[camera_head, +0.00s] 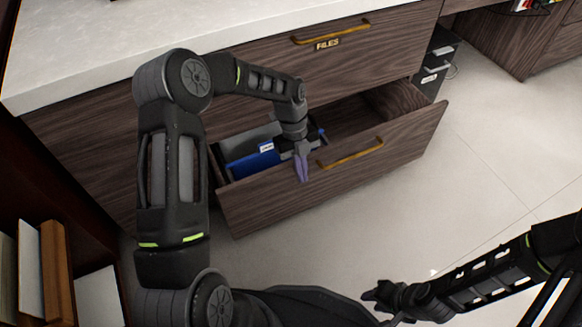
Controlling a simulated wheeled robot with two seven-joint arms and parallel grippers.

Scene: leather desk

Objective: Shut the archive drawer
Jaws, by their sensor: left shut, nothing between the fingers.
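The open lower drawer (400,150), which I take as the archive drawer, sticks well out of the dark wood desk. It has a gold bar handle (352,154) on its front. A blue folder (250,166) with a white label and grey files lie in its left part. My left gripper (302,172) is shut and empty, pointing down at the drawer's front, left of the handle. I cannot tell whether it touches the front panel. My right gripper (374,296) is low at the bottom of the view, apart from the drawer; its fingers are too small and dark to read.
The upper drawer (375,62), labelled "FILES", is shut under a pale stone top (110,50). A dark case (435,62) stands on the floor right of the drawer. A shelf with books (40,270) is at the left. The tiled floor (490,170) at the right is clear.

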